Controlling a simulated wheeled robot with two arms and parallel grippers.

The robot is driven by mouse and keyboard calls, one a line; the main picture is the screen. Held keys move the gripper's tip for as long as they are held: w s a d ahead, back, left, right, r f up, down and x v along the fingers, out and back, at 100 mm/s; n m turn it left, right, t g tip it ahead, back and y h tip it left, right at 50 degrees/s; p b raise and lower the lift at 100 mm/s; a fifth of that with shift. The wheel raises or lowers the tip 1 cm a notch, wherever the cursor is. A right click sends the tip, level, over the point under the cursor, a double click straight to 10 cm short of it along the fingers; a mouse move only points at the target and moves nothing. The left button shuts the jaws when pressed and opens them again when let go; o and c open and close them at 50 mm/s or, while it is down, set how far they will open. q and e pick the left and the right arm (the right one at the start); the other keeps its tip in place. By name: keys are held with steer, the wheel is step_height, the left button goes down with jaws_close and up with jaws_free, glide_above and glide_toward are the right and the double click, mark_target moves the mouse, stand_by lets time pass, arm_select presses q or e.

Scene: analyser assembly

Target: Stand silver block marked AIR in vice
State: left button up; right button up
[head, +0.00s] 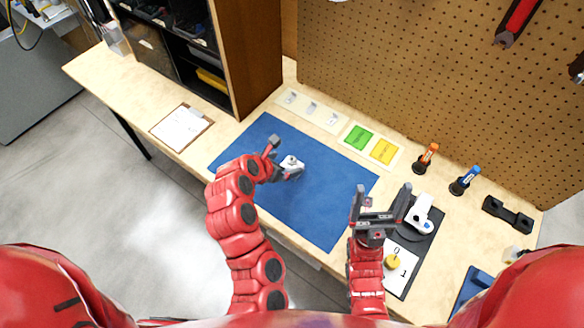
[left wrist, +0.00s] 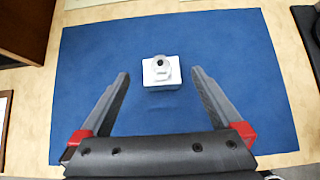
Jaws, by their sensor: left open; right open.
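A small silver-white block (head: 292,162) with a round fitting on top sits on the blue mat (head: 325,200); no AIR marking is readable. My left gripper (head: 284,158) is open at this block. In the left wrist view the block (left wrist: 161,73) lies between and slightly beyond the open fingertips (left wrist: 160,80), with gaps on both sides. A black piece with two raised ends (head: 507,214) at the far right may be the vice, but I cannot tell for sure.
A white device (head: 421,214) and a yellow round part (head: 392,262) are on a black board at right. Orange (head: 426,157) and blue (head: 465,180) handled tools stand behind. Green (head: 358,138) and yellow (head: 384,151) squares lie behind the mat. A clipboard (head: 181,127) lies left.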

mark_target(289, 163)
arm_select(q)
steer(key=p+x, duration=0.1)
steer(key=x, duration=0.3)
steer(key=shift+w+d+f+p, duration=0.3)
steer(key=shift+f+p, duration=0.05)
steer(key=shift+f, duration=0.15)
jaws_close()
stand_by(0.4)
